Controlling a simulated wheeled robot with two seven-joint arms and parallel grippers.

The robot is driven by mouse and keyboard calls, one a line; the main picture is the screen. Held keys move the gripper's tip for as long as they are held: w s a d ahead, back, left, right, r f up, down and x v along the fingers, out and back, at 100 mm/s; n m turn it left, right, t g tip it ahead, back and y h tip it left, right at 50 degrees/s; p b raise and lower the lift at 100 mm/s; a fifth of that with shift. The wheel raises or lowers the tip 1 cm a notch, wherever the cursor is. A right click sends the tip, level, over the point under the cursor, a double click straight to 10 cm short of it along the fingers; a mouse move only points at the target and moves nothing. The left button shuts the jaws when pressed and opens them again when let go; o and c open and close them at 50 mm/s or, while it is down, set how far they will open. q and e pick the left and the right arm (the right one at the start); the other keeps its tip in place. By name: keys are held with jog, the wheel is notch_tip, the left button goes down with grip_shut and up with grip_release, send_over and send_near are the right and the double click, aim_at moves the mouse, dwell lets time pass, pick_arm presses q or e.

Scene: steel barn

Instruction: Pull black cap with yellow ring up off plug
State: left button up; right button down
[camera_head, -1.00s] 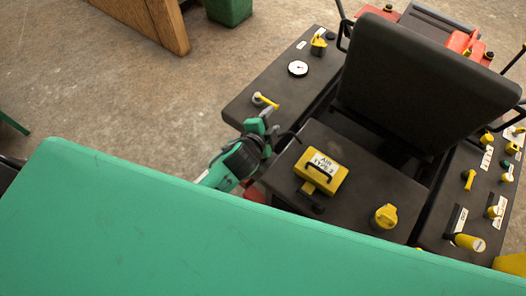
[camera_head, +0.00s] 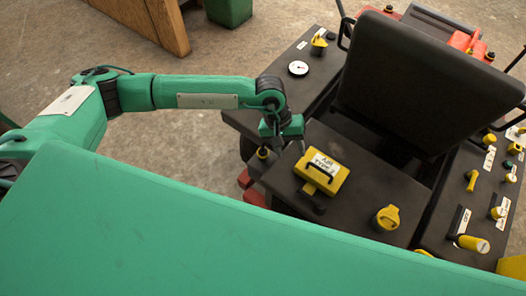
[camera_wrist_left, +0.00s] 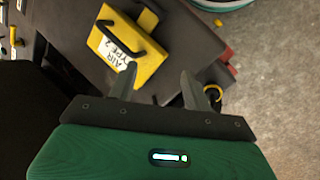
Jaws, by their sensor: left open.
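A small black cap with a yellow ring (camera_head: 263,153) shows at the left edge of the dark console, just below my left wrist. In the left wrist view a yellow ring on a black part (camera_wrist_left: 213,91), apparently the same cap, is partly hidden behind the right finger. My left gripper (camera_wrist_left: 158,70) is open and empty, its fingers spread apart. The cap lies beside the right finger, not between the two. In the head view the left gripper (camera_head: 283,130) is above the console edge, near the cap. The plug under the cap is hidden. My right gripper is not in view.
A yellow knob (camera_head: 387,218) stands further right. A black seat (camera_head: 425,85) rises behind. A green surface (camera_head: 190,230) fills the foreground.

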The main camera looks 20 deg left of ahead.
aim_at(263, 150)
pick_arm(q)
jog(key=w+a+f+y, duration=0.1)
jog(key=a, duration=0.2)
jog(key=w+a+f+m+t+y+b, duration=0.1)
jog(key=a, duration=0.2)
jog(key=w+a+f+m+y, duration=0.1)
jog(key=w+a+y, duration=0.1)
jog(key=a, duration=0.1)
jog(key=shift+f, duration=0.3)
notch_tip(263, 150, down, 10)
jog(key=b, duration=0.4)
jog(key=shift+r+b, duration=0.25)
jog(key=shift+b, duration=0.05)
jog(key=shift+f, duration=0.55)
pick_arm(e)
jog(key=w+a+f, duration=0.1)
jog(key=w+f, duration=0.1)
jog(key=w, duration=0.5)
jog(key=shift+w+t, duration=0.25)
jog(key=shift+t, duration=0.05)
pick_arm(q)
jog(key=shift+c, duration=0.4)
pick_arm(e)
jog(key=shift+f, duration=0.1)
